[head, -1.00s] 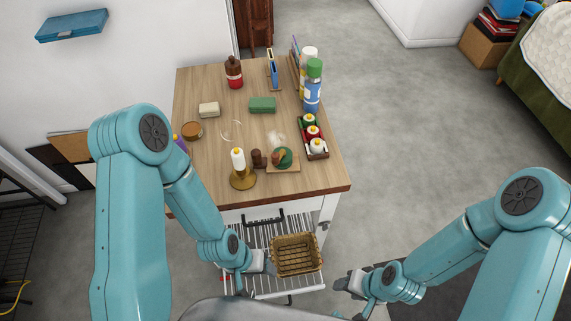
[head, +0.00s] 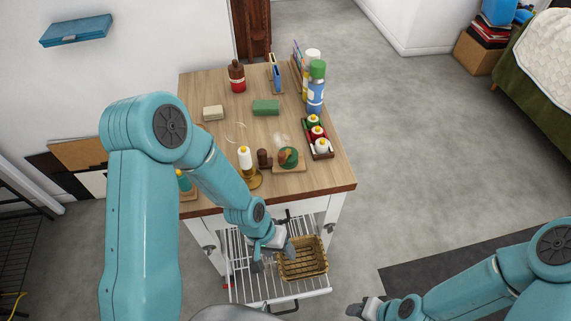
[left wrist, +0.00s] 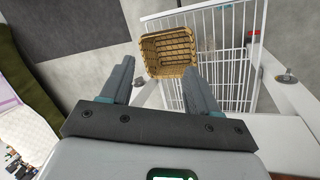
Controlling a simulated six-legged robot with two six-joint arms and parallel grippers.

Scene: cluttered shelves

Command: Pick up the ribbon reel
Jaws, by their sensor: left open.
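I cannot make out a ribbon reel for certain. A small dark brown spool-like piece (head: 264,158) stands near the table's front edge, but I cannot tell if it is the reel. My left gripper (head: 273,258) is open and empty, over the pulled-out white wire drawer, at the left side of a wicker basket (head: 303,270). In the left wrist view the open fingers (left wrist: 158,77) point towards the basket (left wrist: 168,42), whose visible inside looks empty. My right gripper (head: 358,309) is low at the bottom of the head view; its jaw state is unclear.
The wooden table (head: 222,155) holds a candle on a brass holder (head: 246,162), a green block (head: 266,107), a pale block (head: 213,113), a red-brown bottle (head: 237,77) and a tray of small bottles (head: 321,150). The wire drawer (head: 246,282) extends below its front.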

